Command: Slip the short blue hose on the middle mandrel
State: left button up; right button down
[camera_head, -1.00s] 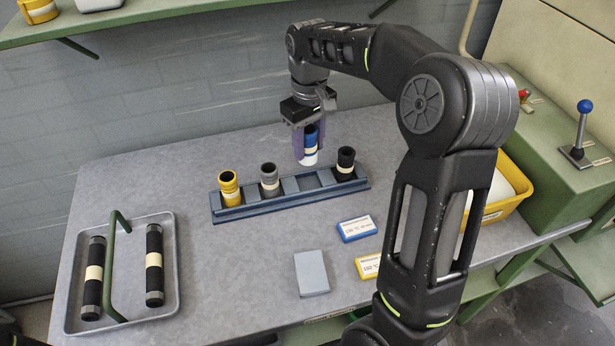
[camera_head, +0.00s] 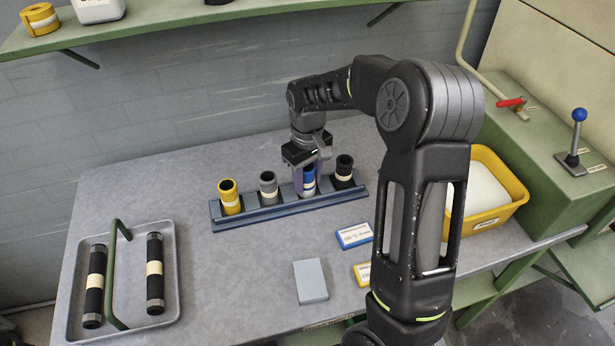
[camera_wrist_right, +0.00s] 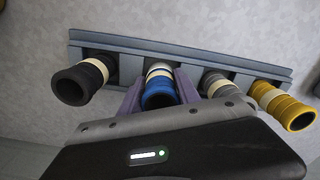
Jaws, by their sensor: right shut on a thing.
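The short blue hose (camera_head: 308,174) with a pale band is at the blue-grey rack (camera_head: 270,214), between the grey hose (camera_head: 268,187) and the black hose (camera_head: 343,171). My right gripper (camera_head: 309,184) points down with its purple fingers shut on the blue hose. In the right wrist view, the blue hose (camera_wrist_right: 159,92) is upright between the fingers, its open end toward the camera. Its lower end is hidden, so I cannot tell how deep it sits. The yellow hose (camera_head: 229,197) stands at the rack's left end. I cannot make out a separate mandrel. My left gripper is out of view.
A grey tray (camera_head: 133,270) with a green handle and two dark rolls lies at left. A grey block (camera_head: 310,281), a blue-edged box (camera_head: 354,235) and a yellow-edged box (camera_head: 362,273) lie in front of the rack. A yellow bin (camera_head: 505,210) stands at right.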

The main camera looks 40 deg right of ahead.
jog(key=shift+f, duration=0.2)
jog(key=c, duration=0.9)
grip_release()
jog(key=shift+r, duration=0.1)
jog(key=shift+o, duration=0.2)
jog(key=shift+r, duration=0.1)
notch_tip(320, 180, up, 12)
jog(key=b, duration=0.1)
